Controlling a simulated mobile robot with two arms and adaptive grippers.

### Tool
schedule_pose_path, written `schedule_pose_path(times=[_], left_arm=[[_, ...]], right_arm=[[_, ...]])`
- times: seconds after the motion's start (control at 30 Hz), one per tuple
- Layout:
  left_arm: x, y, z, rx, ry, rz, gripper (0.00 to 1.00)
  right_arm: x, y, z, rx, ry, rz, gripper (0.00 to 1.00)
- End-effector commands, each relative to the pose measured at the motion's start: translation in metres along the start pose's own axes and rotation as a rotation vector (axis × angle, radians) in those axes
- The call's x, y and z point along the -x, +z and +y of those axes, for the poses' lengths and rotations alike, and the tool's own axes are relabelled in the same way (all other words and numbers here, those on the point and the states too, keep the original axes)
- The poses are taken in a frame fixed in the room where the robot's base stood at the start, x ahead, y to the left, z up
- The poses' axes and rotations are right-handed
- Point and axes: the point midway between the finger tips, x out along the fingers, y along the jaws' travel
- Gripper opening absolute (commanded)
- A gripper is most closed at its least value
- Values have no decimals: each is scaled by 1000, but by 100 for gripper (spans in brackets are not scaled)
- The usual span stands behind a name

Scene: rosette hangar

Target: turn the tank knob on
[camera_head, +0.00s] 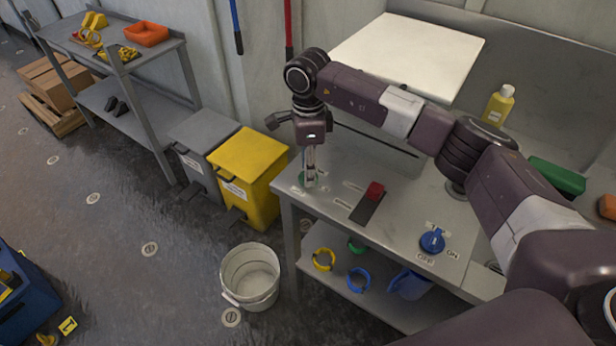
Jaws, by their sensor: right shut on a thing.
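My right arm reaches in from the right across the metal bench (330,235). My right gripper (310,180) points down at the bench's left end. It is shut on a small upright thing, mostly hidden between the fingers, with a bit of green showing at its base. A blue round knob (432,241) sits on the bench top further right, with small labels beside it that seem to read OFF and ON. No gripper touches the blue knob, and its exact setting is too small to tell. My left gripper is not in view.
A red switch (375,190) on a dark plate lies between gripper and knob. A yellow bottle (498,106) and green box (556,177) stand at right. Coloured rings (324,260) lie on the lower shelf. A white bucket (250,277) and yellow bin (249,172) stand left of the bench.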

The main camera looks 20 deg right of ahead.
Motion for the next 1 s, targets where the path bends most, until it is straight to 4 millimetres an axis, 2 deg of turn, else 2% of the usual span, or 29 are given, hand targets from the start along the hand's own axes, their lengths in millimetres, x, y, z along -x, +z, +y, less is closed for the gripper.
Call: schedule_pose_path(times=[0.03, 0.4, 0.7, 1.0], left_arm=[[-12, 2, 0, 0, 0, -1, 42], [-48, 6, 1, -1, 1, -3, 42], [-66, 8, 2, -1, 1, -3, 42], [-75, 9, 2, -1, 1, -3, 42]], right_arm=[[-4, -1, -2, 42, -6, 1, 12], [-2, 0, -2, 392, -5, 0, 12], [-1, 0, -2, 645, -6, 0, 12], [1, 0, -2, 808, -6, 0, 12]])
